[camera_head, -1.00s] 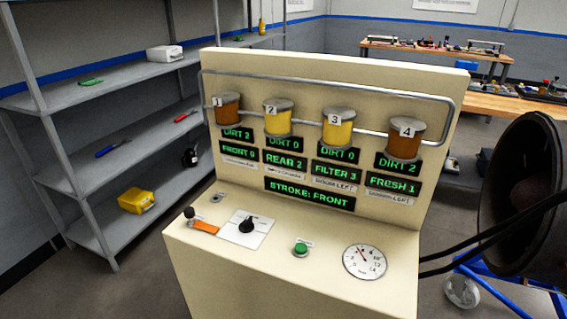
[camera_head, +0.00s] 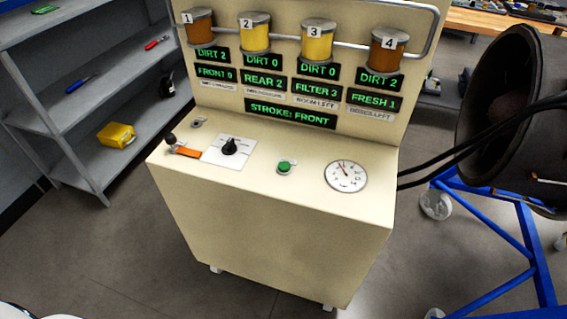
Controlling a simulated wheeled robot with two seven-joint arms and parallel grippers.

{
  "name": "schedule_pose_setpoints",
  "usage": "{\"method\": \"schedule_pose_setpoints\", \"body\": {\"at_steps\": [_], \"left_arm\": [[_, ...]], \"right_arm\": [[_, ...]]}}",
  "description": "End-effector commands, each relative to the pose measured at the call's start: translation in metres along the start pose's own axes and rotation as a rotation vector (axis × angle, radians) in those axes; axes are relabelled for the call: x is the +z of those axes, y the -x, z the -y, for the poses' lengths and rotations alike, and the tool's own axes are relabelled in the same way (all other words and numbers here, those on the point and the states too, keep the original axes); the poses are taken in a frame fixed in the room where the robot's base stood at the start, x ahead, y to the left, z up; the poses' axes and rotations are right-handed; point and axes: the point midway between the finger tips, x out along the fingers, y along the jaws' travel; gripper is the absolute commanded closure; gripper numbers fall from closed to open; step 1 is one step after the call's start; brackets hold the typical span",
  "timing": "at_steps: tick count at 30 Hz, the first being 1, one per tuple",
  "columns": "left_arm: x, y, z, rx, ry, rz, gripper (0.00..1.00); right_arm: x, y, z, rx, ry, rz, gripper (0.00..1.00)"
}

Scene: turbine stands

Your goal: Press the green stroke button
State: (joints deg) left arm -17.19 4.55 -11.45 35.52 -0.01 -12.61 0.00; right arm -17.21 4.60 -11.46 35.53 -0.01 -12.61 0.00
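The green stroke button (camera_head: 285,167) sits in a round metal collar on the flat top of the cream console (camera_head: 270,235). It lies between the black rotary knob (camera_head: 230,146) on its white plate and the round white gauge (camera_head: 346,176). The display (camera_head: 290,112) above it reads "STROKE: FRONT". Neither gripper shows in the view, and nothing covers the button. White curved parts at the bottom left edge are probably mine.
Four-row readouts aside, numbered jars (camera_head: 317,41) line the console's upright panel. A black lever with an orange tag (camera_head: 186,152) is at the console's left. Grey shelves (camera_head: 90,110) stand left; a blue turbine stand (camera_head: 490,240) with black hoses stands right. Floor in front is clear.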

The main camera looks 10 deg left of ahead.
Motion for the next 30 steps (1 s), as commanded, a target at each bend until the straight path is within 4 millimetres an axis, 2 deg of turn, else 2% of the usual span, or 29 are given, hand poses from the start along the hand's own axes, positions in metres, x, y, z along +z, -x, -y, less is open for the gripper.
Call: {"method": "schedule_pose_setpoints", "body": {"at_steps": [5,14,30], "left_arm": [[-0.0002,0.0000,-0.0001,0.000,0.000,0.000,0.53],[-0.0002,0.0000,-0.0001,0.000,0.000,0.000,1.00],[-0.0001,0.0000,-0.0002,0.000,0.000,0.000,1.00]], "right_arm": [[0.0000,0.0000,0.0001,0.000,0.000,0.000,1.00],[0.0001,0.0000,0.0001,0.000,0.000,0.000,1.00],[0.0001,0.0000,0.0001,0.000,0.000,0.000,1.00]]}}
